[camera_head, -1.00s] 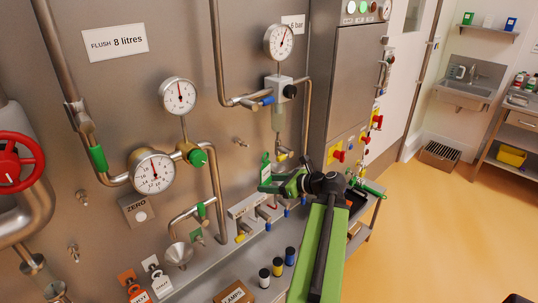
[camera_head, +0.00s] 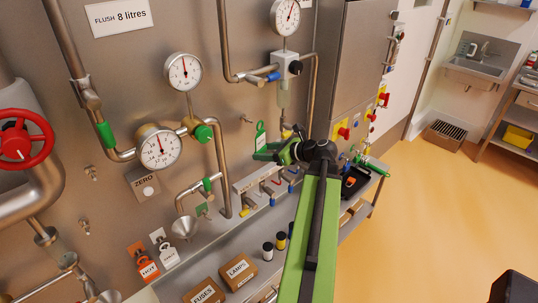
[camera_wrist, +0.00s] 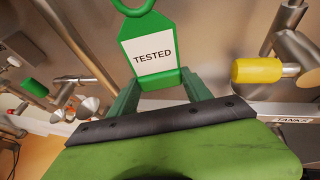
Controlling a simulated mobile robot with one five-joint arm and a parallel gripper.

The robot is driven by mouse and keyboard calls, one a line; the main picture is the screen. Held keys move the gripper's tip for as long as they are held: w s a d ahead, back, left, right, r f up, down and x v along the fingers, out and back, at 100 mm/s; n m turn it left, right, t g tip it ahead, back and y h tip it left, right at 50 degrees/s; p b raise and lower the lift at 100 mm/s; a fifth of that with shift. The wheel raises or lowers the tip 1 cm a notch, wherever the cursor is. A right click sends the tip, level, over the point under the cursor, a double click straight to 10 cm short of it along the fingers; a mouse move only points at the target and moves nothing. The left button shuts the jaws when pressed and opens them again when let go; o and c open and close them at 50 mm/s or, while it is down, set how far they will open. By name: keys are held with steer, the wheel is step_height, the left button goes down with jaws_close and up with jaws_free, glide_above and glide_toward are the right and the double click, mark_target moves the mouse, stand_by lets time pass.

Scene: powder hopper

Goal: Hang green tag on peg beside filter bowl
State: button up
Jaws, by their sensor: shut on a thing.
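The green tag (camera_wrist: 153,50), with a white label reading TESTED and a ring at its top, is upright in the wrist view. My gripper (camera_wrist: 160,88) is shut on its lower end. In the head view the tag (camera_head: 260,137) stands above my gripper (camera_head: 266,153), in front of the steel panel. A small peg (camera_head: 246,119) sticks out of the panel just left of and above the tag's ring; the ring appears apart from it. The filter bowl (camera_head: 284,97) hangs under the regulator to the right of the peg.
Gauges and pipes (camera_head: 222,160) crowd the panel on the left. Below the tag is a row of small valves (camera_head: 265,190) on a manifold. An orange tag (camera_head: 144,264) and a white tag (camera_head: 166,250) hang at lower left. Boxes (camera_head: 238,270) and small bottles stand on the shelf.

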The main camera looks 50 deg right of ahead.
steer(key=shift+w+d+f, duration=0.1)
steer(key=shift+w+d, duration=0.05)
steer(key=shift+w, duration=0.9)
steer(key=shift+w+d+f, duration=0.1)
steer(key=shift+w, duration=0.95)
steer(key=shift+b+x, duration=0.6)
steer(key=shift+x, duration=0.25)
steer(key=shift+d+f, duration=0.15)
steer(key=shift+d, duration=0.05)
steer(key=o, duration=1.4)
steer(key=p+v, duration=0.6)
steer(key=v, duration=1.1)
steer(key=shift+s+p, duration=0.2)
steer(key=shift+p, duration=0.1)
